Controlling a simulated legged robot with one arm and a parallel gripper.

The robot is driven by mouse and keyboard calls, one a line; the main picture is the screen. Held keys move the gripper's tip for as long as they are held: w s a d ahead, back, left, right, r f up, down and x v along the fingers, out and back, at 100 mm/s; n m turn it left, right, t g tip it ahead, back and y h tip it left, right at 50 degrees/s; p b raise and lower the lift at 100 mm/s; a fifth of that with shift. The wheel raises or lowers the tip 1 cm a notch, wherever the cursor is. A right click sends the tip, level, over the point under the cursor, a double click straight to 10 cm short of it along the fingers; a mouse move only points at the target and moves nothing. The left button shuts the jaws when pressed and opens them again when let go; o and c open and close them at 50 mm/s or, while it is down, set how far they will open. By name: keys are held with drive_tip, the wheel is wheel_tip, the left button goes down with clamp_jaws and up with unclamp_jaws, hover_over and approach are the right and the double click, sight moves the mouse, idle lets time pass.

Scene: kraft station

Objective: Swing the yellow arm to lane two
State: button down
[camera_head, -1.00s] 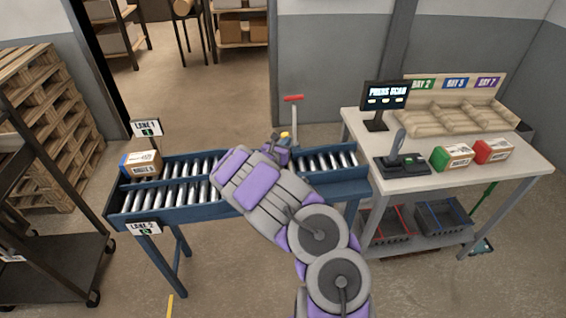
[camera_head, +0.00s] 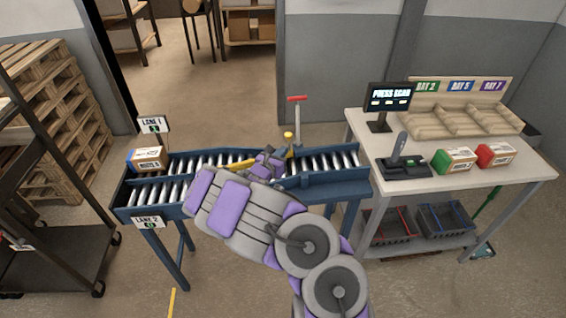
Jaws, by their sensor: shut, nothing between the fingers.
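The yellow arm (camera_head: 242,163) lies over the blue roller conveyor (camera_head: 345,188), slanting down to the left from a yellow-capped post (camera_head: 288,136) at the back edge. Its middle is partly hidden by my gripper. My gripper (camera_head: 267,160) is shut and empty, low over the rollers beside the yellow arm; I cannot tell whether they touch. The lane 1 sign (camera_head: 152,125) stands at the back left end. The lane 2 sign (camera_head: 149,223) is at the front left end.
A box (camera_head: 149,158) with a blue side sits at the lane 1 end. A red-topped post (camera_head: 296,99) stands behind the conveyor. The right-hand table (camera_head: 520,172) holds a screen (camera_head: 389,98), a scanner stand (camera_head: 403,163) and two boxes. A dark rack (camera_head: 50,240) stands left.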

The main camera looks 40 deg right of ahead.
drive_tip(key=s+a+p, duration=0.1)
drive_tip(key=s+a, duration=0.3)
drive_tip(key=shift+s+r, duration=0.3)
idle(0.3)
drive_tip(key=shift+d, duration=0.1)
